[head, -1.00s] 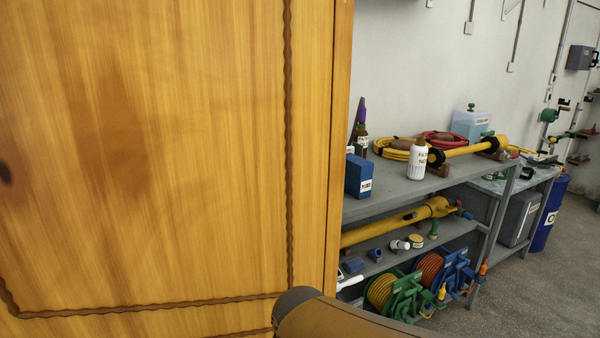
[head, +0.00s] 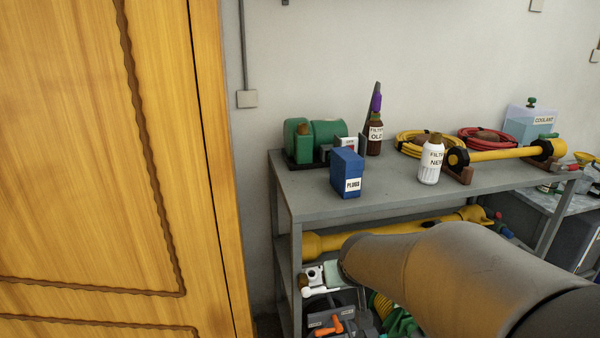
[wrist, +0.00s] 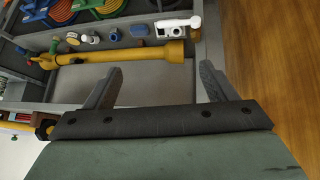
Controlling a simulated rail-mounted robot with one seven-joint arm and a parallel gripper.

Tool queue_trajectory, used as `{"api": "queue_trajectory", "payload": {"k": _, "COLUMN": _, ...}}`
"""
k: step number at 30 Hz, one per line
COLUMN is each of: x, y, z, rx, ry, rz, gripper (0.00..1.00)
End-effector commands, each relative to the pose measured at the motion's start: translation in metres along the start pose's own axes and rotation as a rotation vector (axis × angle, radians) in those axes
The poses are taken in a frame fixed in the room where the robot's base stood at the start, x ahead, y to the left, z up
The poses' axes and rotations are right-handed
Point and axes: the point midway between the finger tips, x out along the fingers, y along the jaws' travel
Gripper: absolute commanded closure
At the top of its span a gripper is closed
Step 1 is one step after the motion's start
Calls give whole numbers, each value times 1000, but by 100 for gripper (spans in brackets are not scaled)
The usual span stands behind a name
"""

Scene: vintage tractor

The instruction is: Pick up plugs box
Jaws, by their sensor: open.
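The plugs box is a small blue box (head: 346,173) with a white label reading PLUGS. It stands upright on the grey top shelf (head: 300,197), near the shelf's left end in the head view. I cannot make it out in the wrist view. My gripper (wrist: 155,88) shows in the wrist view with its two fingers wide apart and nothing between them. Behind the fingers lie a grey shelf surface and a yellow tube. In the head view my arm reaches in front of the shelf at lower right, and the gripper itself is not visible there.
A green motor-like machine (head: 318,138) stands behind the box. A brown bottle (head: 375,138) and a white bottle (head: 431,163) stand to its right. A yellow tube (wrist: 120,55) lies on the lower shelf. A wooden cabinet (head: 100,150) rises at left.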

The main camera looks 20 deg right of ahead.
Motion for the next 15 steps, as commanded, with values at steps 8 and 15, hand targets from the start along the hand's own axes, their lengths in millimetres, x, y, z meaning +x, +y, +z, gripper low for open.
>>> {"api": "queue_trajectory", "payload": {"k": 8, "x": 55, "y": 61, "z": -107, "rx": 32, "ry": 447, "rz": -9, "gripper": 22}}
{"api": "queue_trajectory", "payload": {"k": 15, "x": 70, "y": 102, "z": -166, "rx": 20, "ry": 829, "rz": -167, "gripper": 22}}
